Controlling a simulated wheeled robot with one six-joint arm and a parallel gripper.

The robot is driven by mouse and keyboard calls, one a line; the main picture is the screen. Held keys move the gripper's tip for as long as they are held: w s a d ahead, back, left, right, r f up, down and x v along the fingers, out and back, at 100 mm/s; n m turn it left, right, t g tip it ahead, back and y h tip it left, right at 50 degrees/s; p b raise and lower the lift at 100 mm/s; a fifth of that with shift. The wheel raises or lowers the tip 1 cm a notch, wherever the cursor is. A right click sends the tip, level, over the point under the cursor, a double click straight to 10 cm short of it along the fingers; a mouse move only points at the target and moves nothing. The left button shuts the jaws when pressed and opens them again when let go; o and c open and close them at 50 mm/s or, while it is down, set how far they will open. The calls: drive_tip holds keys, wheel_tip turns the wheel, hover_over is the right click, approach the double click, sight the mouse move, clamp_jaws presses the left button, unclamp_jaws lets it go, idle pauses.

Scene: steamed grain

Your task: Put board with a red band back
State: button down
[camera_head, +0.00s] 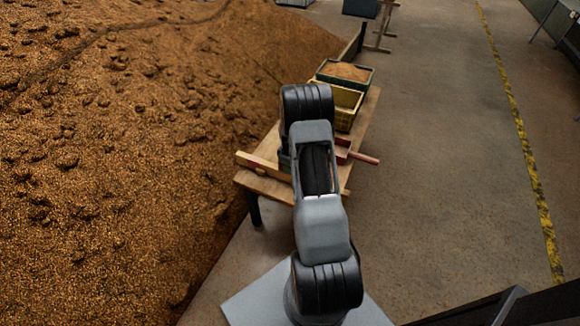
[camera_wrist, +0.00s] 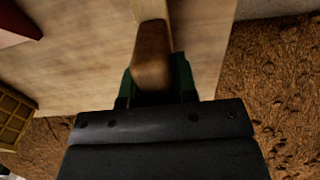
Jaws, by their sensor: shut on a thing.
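A long narrow wooden board (camera_head: 259,165) lies along the near left end of the wooden table (camera_head: 255,184), its left end reaching past the edge. A reddish tint shows near that end, but I cannot make out a clear band. In the wrist view my gripper (camera_wrist: 156,82) is shut, its green fingers on either side of a brown wooden piece (camera_wrist: 151,55), which looks like part of the board. It is over or on the table top; contact is unclear.
A red tool with a handle (camera_head: 362,158) sticks out over the table's right edge. A yellow crate (camera_head: 346,116) and a dark green crate with grain (camera_head: 368,79) stand farther back. A large grain heap (camera_head: 130,150) borders the table's left side.

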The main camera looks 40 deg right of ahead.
drive_tip(key=c, duration=0.8)
unclamp_jaws()
wheel_tip(320, 180, up, 14)
drive_tip(key=shift+f+p, duration=0.1)
drive_tip(key=shift+p, duration=1.15)
drive_tip(key=s+a+r+m+t+p, duration=0.1)
drive_tip(key=s+a+r+m+p, duration=0.1)
drive_tip(key=s+a+r+p, duration=0.3)
drive_tip(key=s+a+r+m+t+p, duration=0.1)
drive_tip(key=s+a+r+p, duration=0.5)
drive_tip(key=r, duration=1.1)
drive_tip(key=s+a+r+m+t+p, duration=0.1)
drive_tip(key=s+a+r+p, duration=0.4)
drive_tip(key=a+r, duration=0.6)
drive_tip(key=shift+s+a+m+t+p, duration=0.3)
drive_tip(key=shift+s+a+m, duration=0.5)
drive_tip(key=shift+s, duration=0.05)
